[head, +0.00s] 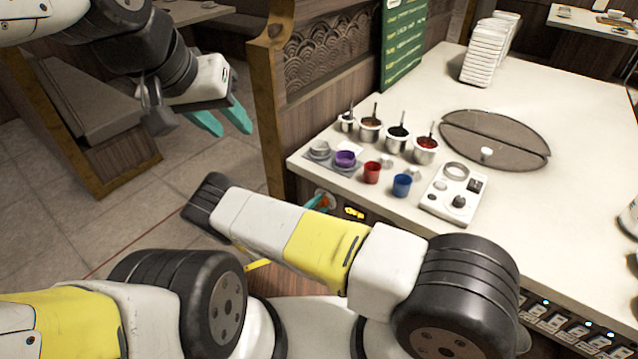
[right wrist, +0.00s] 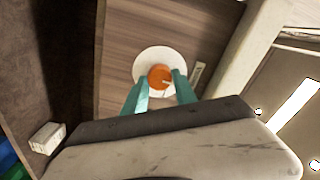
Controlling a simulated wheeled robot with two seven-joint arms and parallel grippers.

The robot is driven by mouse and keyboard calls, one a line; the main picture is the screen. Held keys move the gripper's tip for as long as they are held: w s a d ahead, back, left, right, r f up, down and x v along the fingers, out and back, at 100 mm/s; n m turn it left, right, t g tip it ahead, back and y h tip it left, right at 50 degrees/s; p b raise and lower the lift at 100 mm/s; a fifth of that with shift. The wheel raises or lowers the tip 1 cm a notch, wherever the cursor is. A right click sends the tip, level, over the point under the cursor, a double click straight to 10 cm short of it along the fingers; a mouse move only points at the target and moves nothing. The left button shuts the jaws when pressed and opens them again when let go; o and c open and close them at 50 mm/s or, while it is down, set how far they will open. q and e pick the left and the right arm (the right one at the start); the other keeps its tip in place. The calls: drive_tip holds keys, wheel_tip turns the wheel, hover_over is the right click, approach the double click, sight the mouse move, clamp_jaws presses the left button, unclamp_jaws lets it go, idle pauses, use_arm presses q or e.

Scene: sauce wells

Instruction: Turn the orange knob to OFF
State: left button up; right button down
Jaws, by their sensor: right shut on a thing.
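The orange knob (right wrist: 158,76) sits on a round white plate (right wrist: 141,66) on the wooden counter front in the right wrist view. It has a small pale mark toward its right side. My right gripper (right wrist: 161,86) has its teal fingers on either side of the knob and is shut on it. In the head view the knob (head: 326,202) shows small below the counter edge, partly hidden by my right arm and finger. My left gripper (head: 234,132) hangs over the floor at the left, fingers apart and empty. I cannot read any OFF marking.
A small label plate (right wrist: 197,73) is beside the knob. The counter (head: 340,237) above carries sauce pots (head: 397,139), a red cup (head: 372,172), a blue cup (head: 402,185) and a white device (head: 437,206). A wooden post (head: 270,110) stands at the counter's left.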

idle(0.3)
drive_tip(key=c, duration=1)
unclamp_jaws()
drive_tip(key=v, duration=0.8)
drive_tip(key=shift+w, duration=0.1)
